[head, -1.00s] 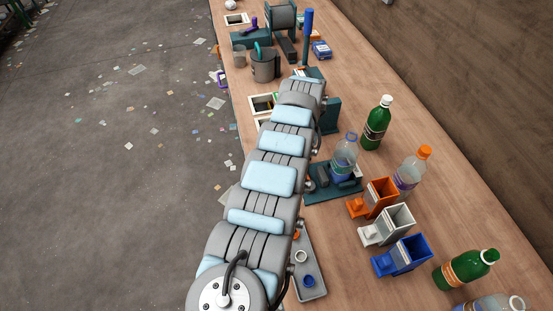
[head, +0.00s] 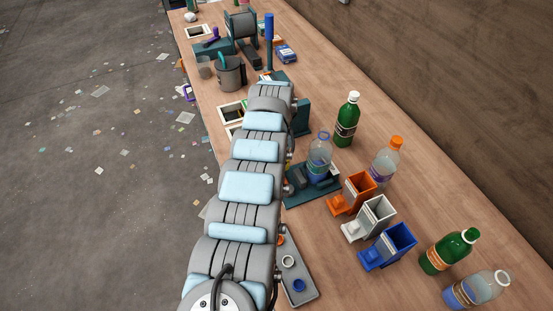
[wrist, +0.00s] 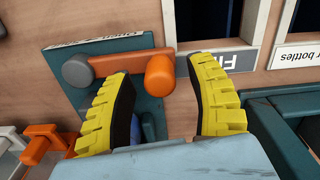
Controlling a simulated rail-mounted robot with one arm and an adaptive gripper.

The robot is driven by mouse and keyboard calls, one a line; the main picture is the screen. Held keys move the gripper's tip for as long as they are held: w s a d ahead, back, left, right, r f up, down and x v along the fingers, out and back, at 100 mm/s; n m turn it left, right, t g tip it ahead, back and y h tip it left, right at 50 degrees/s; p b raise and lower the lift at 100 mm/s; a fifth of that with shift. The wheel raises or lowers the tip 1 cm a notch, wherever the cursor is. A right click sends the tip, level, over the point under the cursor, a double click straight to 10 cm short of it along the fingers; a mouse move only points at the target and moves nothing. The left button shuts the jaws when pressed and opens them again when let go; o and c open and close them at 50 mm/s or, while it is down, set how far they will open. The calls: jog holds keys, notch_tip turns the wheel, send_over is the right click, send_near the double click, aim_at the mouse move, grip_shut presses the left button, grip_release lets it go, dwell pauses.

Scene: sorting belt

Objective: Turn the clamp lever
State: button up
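The clamp lever (wrist: 122,64) shows in the wrist view as an orange bar with a grey round pivot at its left end and an orange knob (wrist: 159,74) at its right end. It sits over a dark teal base plate (wrist: 98,44). My gripper (wrist: 158,72) has two yellow ribbed fingers with dark pads, spread apart. The knob lies between the fingertips in the picture, with gaps on both sides; contact is not visible. In the head view my arm hides the gripper and the lever. A clear bottle (head: 319,157) stands on a teal fixture there.
Orange (head: 351,194), white (head: 369,219) and blue (head: 388,247) dispensers stand right of the fixture. A green bottle (head: 347,120) and an orange-capped bottle (head: 386,162) stand behind. A grey tray (head: 302,289) lies near my arm. Square openings (wrist: 206,18) lie beside the plate.

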jog(key=shift+r, duration=0.1)
notch_tip(320, 180, up, 12)
dwell(0.6)
dwell(0.4)
